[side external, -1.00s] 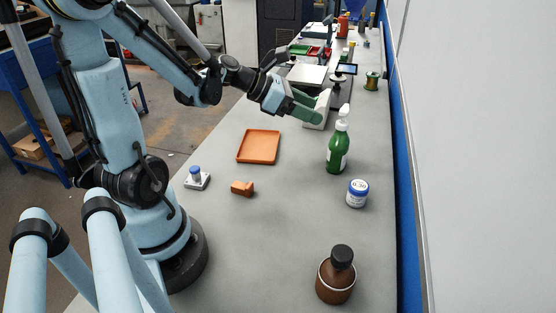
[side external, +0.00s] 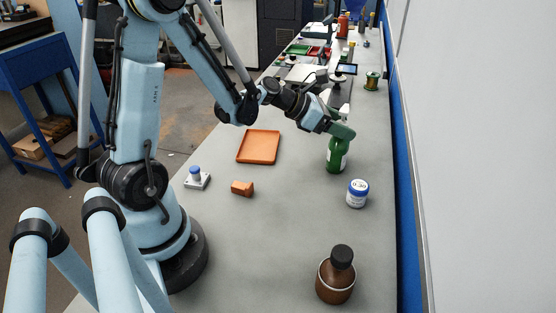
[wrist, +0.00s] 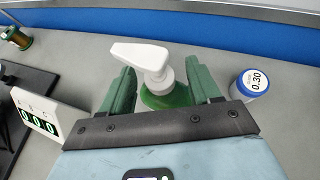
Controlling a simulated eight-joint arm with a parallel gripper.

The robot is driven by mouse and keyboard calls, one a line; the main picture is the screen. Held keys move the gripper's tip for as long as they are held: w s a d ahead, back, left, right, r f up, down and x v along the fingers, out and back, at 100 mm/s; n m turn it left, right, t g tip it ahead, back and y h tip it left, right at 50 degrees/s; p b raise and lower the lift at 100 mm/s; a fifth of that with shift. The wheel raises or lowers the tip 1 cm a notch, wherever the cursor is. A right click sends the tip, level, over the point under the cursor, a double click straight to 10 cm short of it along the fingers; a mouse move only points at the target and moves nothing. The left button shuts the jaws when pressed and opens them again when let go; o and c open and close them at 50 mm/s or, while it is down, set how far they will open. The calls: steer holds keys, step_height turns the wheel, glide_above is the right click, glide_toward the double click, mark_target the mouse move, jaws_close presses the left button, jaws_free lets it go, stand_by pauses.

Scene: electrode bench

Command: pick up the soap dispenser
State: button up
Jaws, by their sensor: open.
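The soap dispenser, a green bottle with a white pump top, stands upright on the grey bench (side external: 336,160). In the wrist view its white pump (wrist: 150,60) and green shoulder show between my two green fingers. My gripper (side external: 343,131) is open, with a finger on either side of the dispenser's upper part. The wrist view shows the open fingers (wrist: 160,90) with gaps to the bottle. In the side view my gripper hides part of the bottle's neck and pump.
A white jar with a blue lid (side external: 357,193) stands close to the dispenser. A brown bottle (side external: 336,274), an orange tray (side external: 258,147), an orange block (side external: 242,188) and a blue-knobbed button (side external: 196,178) are on the bench. A wall runs along the right.

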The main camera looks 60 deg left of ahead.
steer(key=shift+x, duration=1.3)
jaws_close()
